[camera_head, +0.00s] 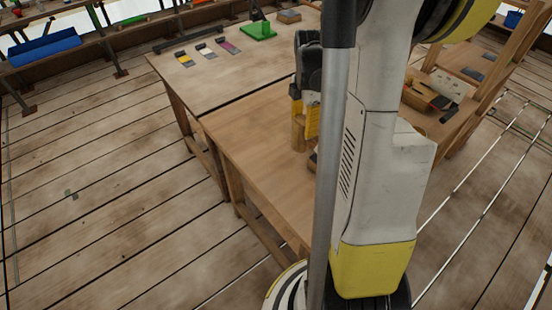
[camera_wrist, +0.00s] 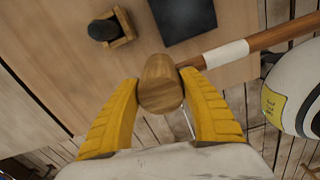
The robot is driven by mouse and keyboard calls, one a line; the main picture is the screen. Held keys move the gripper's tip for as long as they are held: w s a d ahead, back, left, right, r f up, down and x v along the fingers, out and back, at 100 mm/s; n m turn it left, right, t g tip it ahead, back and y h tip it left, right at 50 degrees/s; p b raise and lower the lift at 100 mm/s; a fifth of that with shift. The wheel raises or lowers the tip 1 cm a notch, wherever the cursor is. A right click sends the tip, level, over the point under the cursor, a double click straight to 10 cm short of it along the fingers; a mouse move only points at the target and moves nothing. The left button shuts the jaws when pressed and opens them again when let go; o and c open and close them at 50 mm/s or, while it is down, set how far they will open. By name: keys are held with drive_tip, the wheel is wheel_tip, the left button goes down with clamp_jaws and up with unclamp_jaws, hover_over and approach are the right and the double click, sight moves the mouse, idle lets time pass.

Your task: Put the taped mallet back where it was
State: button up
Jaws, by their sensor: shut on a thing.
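The taped mallet shows in the wrist view, with a wooden head (camera_wrist: 160,92) and a brown handle that runs to the upper right. White tape (camera_wrist: 226,53) wraps part of the handle. My gripper (camera_wrist: 160,80) has its yellow fingers shut on the two sides of the head. In the head view my gripper (camera_head: 303,106) is over the wooden table (camera_head: 255,150), with the wooden mallet head (camera_head: 298,134) below the fingers. My arm hides the handle there. I cannot tell whether the head touches the table.
In the wrist view a dark square (camera_wrist: 184,17) and a small wooden holder (camera_wrist: 123,40) with a dark rounded piece lie on the tabletop. In the head view a green object (camera_head: 259,31) stands on the far table. The near-left tabletop is clear.

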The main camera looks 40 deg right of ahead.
drive_tip(key=shift+w+a+f+b, duration=0.65)
drive_tip(key=shift+a+f, duration=0.6)
drive_tip(key=shift+f, duration=0.25)
drive_tip(key=shift+w+a+f+b, duration=0.55)
drive_tip(key=shift+a+f+b, duration=0.1)
drive_tip(key=shift+a+f, duration=0.75)
drive_tip(key=shift+w+a+f+b, duration=0.65)
drive_tip(key=shift+a+f, duration=0.5)
drive_tip(key=shift+f, duration=0.45)
drive_tip(key=shift+s, duration=0.1)
drive_tip(key=shift+f, duration=0.15)
drive_tip(key=o, duration=1.3)
drive_tip(key=shift+c, duration=0.2)
drive_tip(key=shift+o, duration=0.3)
